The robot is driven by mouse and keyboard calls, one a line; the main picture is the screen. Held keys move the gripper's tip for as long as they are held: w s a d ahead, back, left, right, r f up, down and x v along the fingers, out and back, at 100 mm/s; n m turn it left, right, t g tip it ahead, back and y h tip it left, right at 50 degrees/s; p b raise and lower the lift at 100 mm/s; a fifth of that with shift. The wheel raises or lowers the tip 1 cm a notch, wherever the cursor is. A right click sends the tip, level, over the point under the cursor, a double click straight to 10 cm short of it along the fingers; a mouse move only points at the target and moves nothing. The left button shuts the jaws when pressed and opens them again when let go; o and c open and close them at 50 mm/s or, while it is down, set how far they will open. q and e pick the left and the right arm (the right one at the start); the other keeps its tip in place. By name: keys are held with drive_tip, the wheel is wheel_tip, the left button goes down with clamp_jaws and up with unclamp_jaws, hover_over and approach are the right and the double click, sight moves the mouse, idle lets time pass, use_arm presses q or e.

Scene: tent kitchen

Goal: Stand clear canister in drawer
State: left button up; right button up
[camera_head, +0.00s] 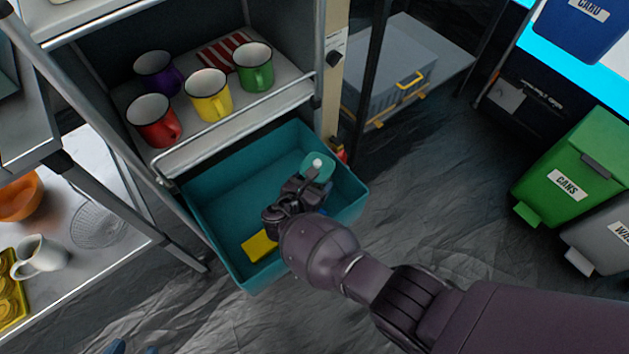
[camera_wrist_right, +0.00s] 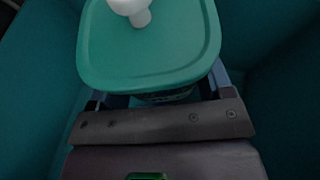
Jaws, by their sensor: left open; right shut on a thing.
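The clear canister has a teal lid with a white knob (camera_head: 317,166); the lid (camera_wrist_right: 150,50) fills the top of the right wrist view. My right gripper (camera_head: 312,190) reaches down inside the open teal drawer (camera_head: 228,178) and is shut on the canister below its lid. The canister is inside the drawer toward its right side and looks upright. Its clear body is mostly hidden by the lid and gripper, and I cannot tell whether its base touches the drawer floor.
A yellow item (camera_head: 259,245) lies in the drawer near its front. Red, yellow, green and purple mugs stand on the shelf (camera_head: 180,110) above. A side table (camera_head: 110,190) at left holds a white jug (camera_head: 40,255). Bins (camera_head: 575,165) stand far right; the floor between is clear.

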drive_tip(key=shift+f, duration=0.45)
drive_tip(key=shift+f+b, duration=0.15)
drive_tip(key=shift+b, duration=0.25)
drive_tip(key=o, duration=1.2)
